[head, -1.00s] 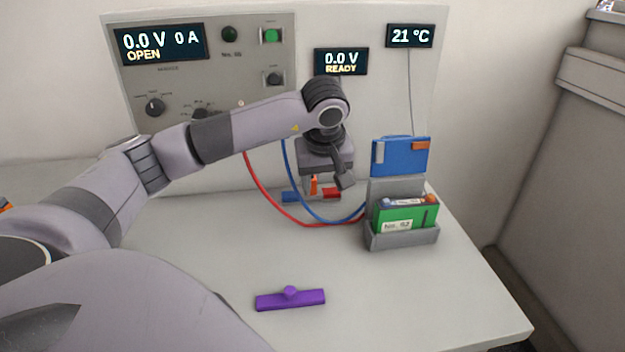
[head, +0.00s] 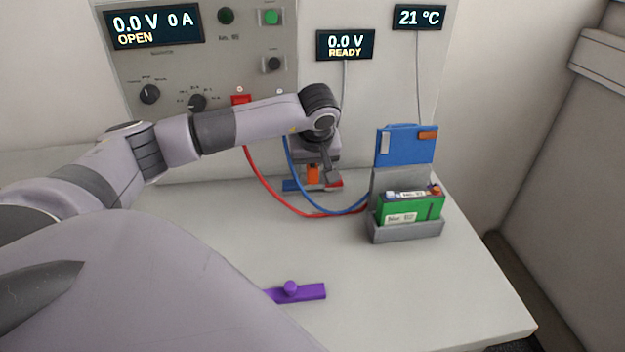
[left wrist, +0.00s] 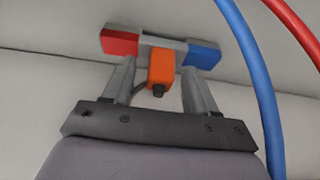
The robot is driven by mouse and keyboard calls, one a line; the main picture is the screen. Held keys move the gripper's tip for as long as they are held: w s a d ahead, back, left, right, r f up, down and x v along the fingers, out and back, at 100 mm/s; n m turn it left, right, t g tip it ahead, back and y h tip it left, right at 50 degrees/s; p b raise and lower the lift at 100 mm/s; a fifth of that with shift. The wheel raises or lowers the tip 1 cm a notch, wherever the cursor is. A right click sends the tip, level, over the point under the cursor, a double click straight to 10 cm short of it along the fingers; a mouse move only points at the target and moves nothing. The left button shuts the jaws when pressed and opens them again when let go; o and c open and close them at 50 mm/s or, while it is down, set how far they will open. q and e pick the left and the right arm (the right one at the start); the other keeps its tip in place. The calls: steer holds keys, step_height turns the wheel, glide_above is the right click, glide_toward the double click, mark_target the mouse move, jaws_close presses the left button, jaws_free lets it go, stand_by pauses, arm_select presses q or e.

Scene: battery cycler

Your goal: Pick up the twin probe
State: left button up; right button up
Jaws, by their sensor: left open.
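The twin probe appears to be the piece with an orange block (head: 313,174) in the middle, a blue end (head: 291,185) and a red end (head: 335,184). It is low at the back of the bench. In the left wrist view its orange block (left wrist: 161,68) has a dark stub, with the red end (left wrist: 119,42) and blue end (left wrist: 202,56) behind it. My left gripper (left wrist: 158,76) is open, its two fingers on either side of the orange block with gaps showing. The wrist partly hides the probe in the head view. My right gripper is not in view.
A grey holder (head: 404,234) with a green battery (head: 412,210) stands to the right. A purple bar (head: 305,293) lies in front, partly behind my arm. The middle bench is clear.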

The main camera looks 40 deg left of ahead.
arm_select(q)
jaws_close()
steer(key=shift+s+d+r, duration=0.15)
steer(key=shift+d+r, duration=0.1)
steer(key=shift+r, duration=0.05)
steer(key=s+d+r+b, duration=0.1)
steer(key=s+d+r, duration=0.6)
steer(key=d, duration=0.3)
steer(key=shift+s+d+r, duration=0.2)
steer(key=shift+s+r, duration=0.05)
steer(key=shift+s, duration=0.45)
